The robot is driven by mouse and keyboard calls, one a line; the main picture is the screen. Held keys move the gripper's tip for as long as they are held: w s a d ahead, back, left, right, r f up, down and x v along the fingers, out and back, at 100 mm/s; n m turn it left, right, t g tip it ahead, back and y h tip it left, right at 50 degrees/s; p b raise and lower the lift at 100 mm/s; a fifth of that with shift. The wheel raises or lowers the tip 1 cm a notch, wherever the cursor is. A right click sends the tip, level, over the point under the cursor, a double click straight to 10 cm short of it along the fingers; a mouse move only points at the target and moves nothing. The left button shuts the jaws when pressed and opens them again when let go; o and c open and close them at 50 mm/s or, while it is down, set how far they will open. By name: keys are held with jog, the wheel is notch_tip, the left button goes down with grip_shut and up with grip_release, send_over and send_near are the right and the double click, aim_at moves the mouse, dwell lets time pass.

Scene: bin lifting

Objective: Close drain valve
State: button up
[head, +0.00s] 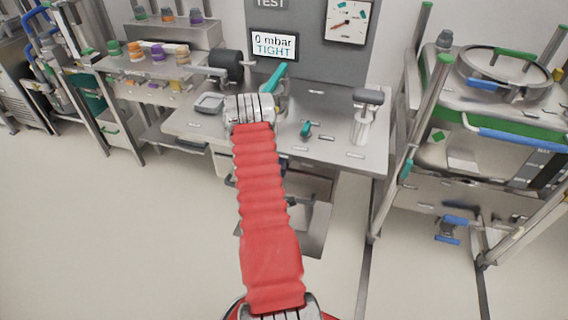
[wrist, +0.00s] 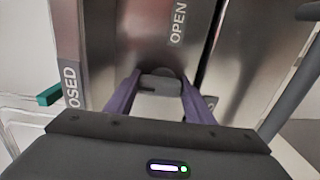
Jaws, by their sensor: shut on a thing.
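In the wrist view, my gripper (wrist: 160,80) has its two purple fingers shut on a small grey valve handle (wrist: 160,87). The handle stands in front of a shiny metal panel (wrist: 125,45). An OPEN label (wrist: 178,22) is on the panel above and right of the handle. A CLOSED label (wrist: 70,80), partly cut off, is at the left. The fingers hide part of the handle, so its exact angle is hard to tell. In the head view, my red-sleeved arm reaches to the bench, and the fingers are hidden there.
The steel bench (head: 340,155) carries a teal lever (head: 306,130) and a grey-topped post (head: 366,110). A display (head: 273,46) reads 0 mbar TIGHT beside a dial gauge (head: 347,22). A wheeled cart (head: 465,100) stands right, shelving (head: 150,70) left. The front floor is clear.

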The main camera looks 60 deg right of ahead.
jog(key=shift+w+a+f, duration=0.1)
jog(key=shift+w+f, duration=0.05)
jog(key=shift+w, duration=0.05)
jog(key=o, duration=1.1)
jog(key=shift+s, duration=0.1)
jog(key=shift+c, duration=0.2)
jog(key=s+a, duration=0.2)
jog(key=a, duration=1.1)
jog(key=shift+a, duration=0.25)
jog(key=shift+s, duration=0.1)
